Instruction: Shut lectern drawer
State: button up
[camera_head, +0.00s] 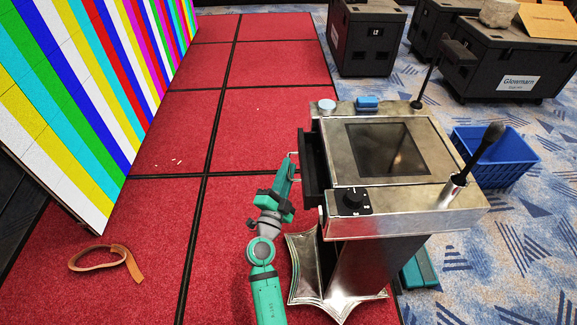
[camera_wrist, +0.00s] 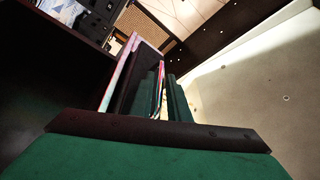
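The lectern (camera_head: 440,205) has a silver top with a dark inset screen. Its dark drawer (camera_head: 311,168) sticks out from the left side, with a thin metal handle (camera_head: 291,155) on its outer face. My gripper (camera_head: 286,174) is at the drawer's left, close beside the handle; I cannot tell whether they touch. In the wrist view my gripper (camera_wrist: 163,98) shows two green fingers with a narrow gap between them and nothing clearly held. The drawer's inside is mostly hidden.
The striped video wall (camera_head: 95,95) and a brown strap (camera_head: 105,260) are left.

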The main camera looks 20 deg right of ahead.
jog(key=shift+x, duration=0.75)
jog(key=shift+c, duration=0.5)
grip_shut()
dwell(0.5)
